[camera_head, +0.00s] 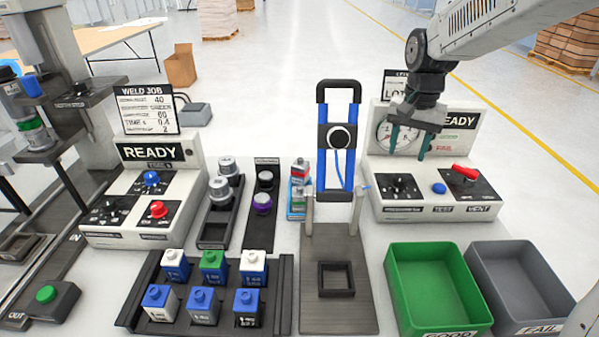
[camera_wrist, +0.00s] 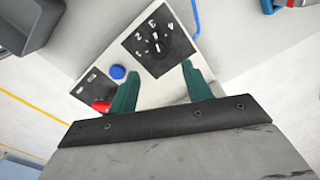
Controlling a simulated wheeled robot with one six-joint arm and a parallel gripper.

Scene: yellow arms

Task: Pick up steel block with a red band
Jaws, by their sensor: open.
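A small steel block with a red band (camera_head: 300,172) appears to stand in a narrow blue holder (camera_head: 291,207) near the table's middle, left of the blue-railed press frame. Its lower part is hard to make out. My gripper (camera_head: 408,148) is open and empty, with green fingers pointing down. It hangs over the right-hand test panel, well to the right of the block. In the wrist view the open fingers (camera_wrist: 160,82) are above that panel's dial and buttons. A small piece of something blue and red shows at that view's top right edge.
The blue-railed press frame (camera_head: 322,170) stands between my gripper and the block. A dark rack (camera_head: 281,310) of several capped blocks is in front. Black trays with steel pieces lie left of the block. Green (camera_head: 398,290) and grey (camera_head: 483,270) bins are front right.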

